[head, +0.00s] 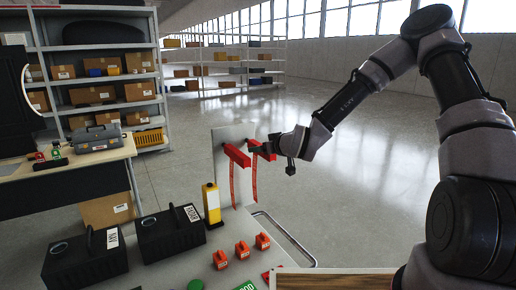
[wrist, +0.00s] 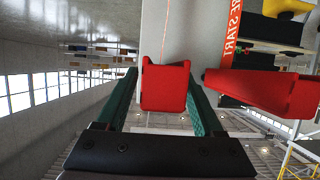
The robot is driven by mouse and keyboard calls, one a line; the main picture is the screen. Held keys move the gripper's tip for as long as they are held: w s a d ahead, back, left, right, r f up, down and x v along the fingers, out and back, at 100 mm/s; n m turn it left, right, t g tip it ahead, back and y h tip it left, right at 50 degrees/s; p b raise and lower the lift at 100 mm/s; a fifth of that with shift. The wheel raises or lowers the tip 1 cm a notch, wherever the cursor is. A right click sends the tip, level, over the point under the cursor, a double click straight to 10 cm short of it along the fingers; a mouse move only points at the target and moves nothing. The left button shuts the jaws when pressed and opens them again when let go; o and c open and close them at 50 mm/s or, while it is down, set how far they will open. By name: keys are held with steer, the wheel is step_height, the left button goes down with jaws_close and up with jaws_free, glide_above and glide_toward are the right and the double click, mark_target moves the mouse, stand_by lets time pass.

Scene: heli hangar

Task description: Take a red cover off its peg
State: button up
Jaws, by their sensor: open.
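Two red covers with red ribbons hang on an upright pale panel (head: 222,134) in the head view. The left cover (head: 236,155) stands clear of my gripper (head: 274,146), which is at the right cover (head: 260,154). In the wrist view one red cover (wrist: 165,90) lies between the two green fingers of my open gripper (wrist: 162,80). The other cover (wrist: 262,92) is outside the fingers, to the right. Whether the fingers touch the cover between them I cannot tell. The pegs are hidden by the covers.
Black cases (head: 86,258) and (head: 170,232), a yellow bottle-like object (head: 211,204) and small red blocks (head: 242,250) stand on the surface in front of the panel. A desk (head: 70,172) with a grey toolbox (head: 97,138) is at left. Open floor lies right of the panel.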

steer(key=shift+w, duration=0.15)
steer(key=shift+a, duration=0.1)
jaws_close()
